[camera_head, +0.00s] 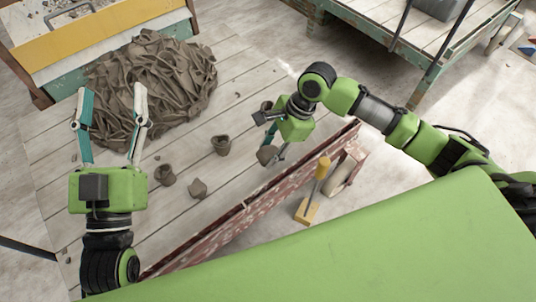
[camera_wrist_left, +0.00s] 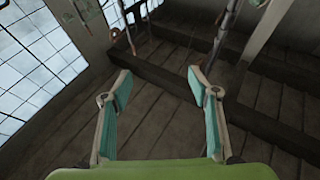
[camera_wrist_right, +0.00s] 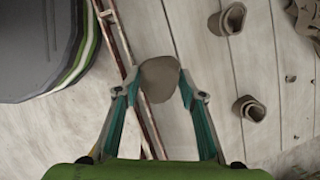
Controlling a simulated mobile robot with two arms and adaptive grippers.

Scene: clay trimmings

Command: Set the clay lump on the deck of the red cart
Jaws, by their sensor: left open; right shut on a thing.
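The clay lump (camera_head: 268,155) is brownish grey and held by my right gripper (camera_head: 266,136). In the right wrist view the lump (camera_wrist_right: 160,78) sits between the fingertips, over the red side rail. The red cart shows as a chipped red side rail (camera_head: 232,218) beside a deck of pale planks (camera_head: 255,85). I cannot tell the lump's height above the deck. My left gripper (camera_head: 111,92) is open and empty, in front of the clay heap in the picture. In the left wrist view its fingers (camera_wrist_left: 160,80) are spread, with nothing between them.
A heap of clay trimmings (camera_head: 150,85) covers the far left planks. Several small clay pieces, such as this one (camera_head: 221,145), lie on the planks. A yellow-handled tool (camera_head: 318,178) stands right of the rail. A green-framed platform (camera_head: 430,60) is at back right, a yellow-fronted bench (camera_head: 100,35) at back left.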

